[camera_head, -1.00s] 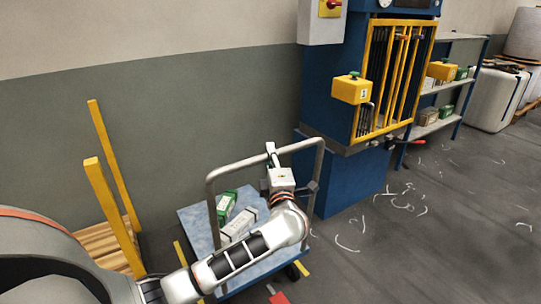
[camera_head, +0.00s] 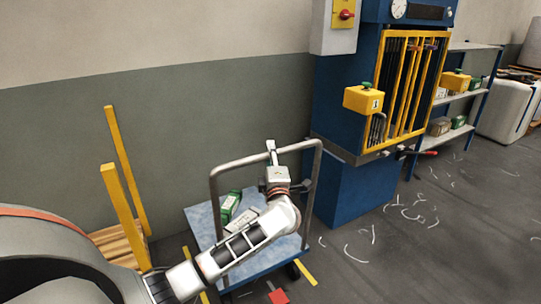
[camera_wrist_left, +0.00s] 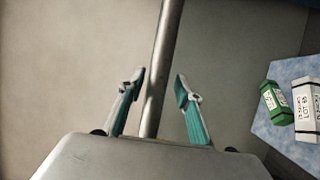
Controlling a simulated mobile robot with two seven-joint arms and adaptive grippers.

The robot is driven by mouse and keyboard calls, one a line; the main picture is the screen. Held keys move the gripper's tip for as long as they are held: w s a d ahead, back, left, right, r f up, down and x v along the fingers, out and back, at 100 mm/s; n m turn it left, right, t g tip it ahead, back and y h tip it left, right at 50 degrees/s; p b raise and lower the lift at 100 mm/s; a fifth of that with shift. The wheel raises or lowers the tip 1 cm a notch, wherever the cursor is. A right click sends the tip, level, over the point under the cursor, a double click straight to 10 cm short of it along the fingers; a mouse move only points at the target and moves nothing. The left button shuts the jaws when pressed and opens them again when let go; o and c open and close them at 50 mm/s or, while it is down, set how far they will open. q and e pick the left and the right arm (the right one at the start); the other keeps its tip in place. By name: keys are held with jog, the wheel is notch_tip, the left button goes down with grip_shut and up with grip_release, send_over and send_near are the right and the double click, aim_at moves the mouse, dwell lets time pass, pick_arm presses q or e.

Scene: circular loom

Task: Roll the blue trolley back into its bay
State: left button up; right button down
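The blue trolley has a light blue deck (camera_head: 204,222) and a grey tubular handle (camera_head: 214,190), and stands near the wall. A green box (camera_head: 229,205) and a white box (camera_head: 242,220) lie on its deck. My left gripper (camera_head: 271,150) is at the handle's top bar. In the left wrist view the gripper (camera_wrist_left: 160,88) has its fingers on either side of the handle tube (camera_wrist_left: 163,65), with gaps showing, so it is open around it. Yellow floor strips (camera_head: 307,273) and a red floor patch (camera_head: 278,296) lie beside the trolley. My right gripper is not in view.
A blue machine (camera_head: 350,192) with a yellow guard stands right of the trolley. Yellow posts (camera_head: 124,205) rise from a wooden pallet (camera_head: 118,243) on the left. A shelf (camera_head: 450,103) stands farther right. The floor at the right is open, with scattered pale scraps (camera_head: 405,212).

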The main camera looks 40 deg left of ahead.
pick_arm(q)
jog(key=v, duration=1.2)
jog(key=shift+s+r, duration=0.1)
dwell(0.4)
